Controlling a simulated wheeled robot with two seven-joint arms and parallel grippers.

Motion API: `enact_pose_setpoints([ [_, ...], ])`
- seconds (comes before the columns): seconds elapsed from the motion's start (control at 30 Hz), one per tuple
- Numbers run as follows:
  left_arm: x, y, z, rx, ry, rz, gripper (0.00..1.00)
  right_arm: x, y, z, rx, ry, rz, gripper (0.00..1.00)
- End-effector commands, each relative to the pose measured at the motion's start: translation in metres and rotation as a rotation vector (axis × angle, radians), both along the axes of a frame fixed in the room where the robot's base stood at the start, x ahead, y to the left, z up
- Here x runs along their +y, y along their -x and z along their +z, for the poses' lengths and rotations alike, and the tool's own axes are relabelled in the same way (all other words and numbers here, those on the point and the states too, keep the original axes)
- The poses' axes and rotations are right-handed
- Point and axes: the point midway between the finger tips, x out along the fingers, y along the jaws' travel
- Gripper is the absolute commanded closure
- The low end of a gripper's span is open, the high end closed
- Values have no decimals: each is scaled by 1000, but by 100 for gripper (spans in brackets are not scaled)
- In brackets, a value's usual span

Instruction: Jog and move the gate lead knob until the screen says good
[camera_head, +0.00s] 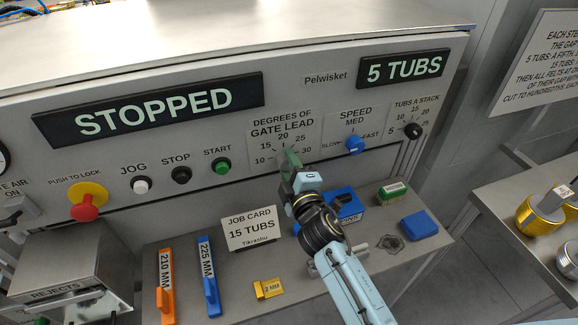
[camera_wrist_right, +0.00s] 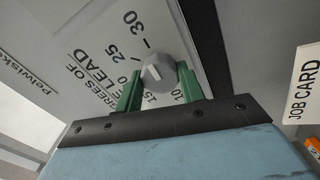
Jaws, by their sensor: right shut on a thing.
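The gate lead knob, a grey round knob with a white mark (camera_wrist_right: 158,70), sits on the panel under the "DEGREES OF GATE LEAD" scale (camera_head: 283,127), which runs from 10 to 30. My right gripper (camera_head: 291,160) is shut on it, with a green finger on either side in the right wrist view (camera_wrist_right: 160,80). In the head view the fingers hide most of the knob, and I cannot tell its exact setting. The screen (camera_head: 155,110) reads "STOPPED". The white JOG button (camera_head: 141,185) is on the panel at left, untouched. My left gripper is not in view.
A second screen (camera_head: 403,69) reads "5 TUBS". STOP (camera_head: 181,175) and START (camera_head: 222,166) buttons, a red push-to-lock button (camera_head: 87,207), a blue speed knob (camera_head: 355,144) and a job card (camera_head: 252,229) reading "15 TUBS" are nearby. Gauges and blocks lie on the shelf below.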

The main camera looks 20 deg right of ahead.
Motion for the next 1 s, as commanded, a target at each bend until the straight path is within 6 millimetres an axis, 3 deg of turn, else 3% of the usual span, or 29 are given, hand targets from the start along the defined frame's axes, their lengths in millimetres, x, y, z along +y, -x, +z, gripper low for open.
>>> enact_pose_setpoints([
  [0.3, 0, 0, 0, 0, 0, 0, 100, 0, 0, -1, 2, -9, -1, 84],
  [0.33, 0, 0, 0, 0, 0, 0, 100, 0, 0, -1, 3, -9, 0, 59],
  [0.5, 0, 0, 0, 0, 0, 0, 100, 0, 0, 0, 1, -7, -1, 40],
  [0.83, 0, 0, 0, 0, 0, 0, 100, 0, 4, -1, 1, -5, -1, 40],
  [1.0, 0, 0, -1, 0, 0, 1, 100, -1, 26, -2, 4, -6, -1, 40],
])
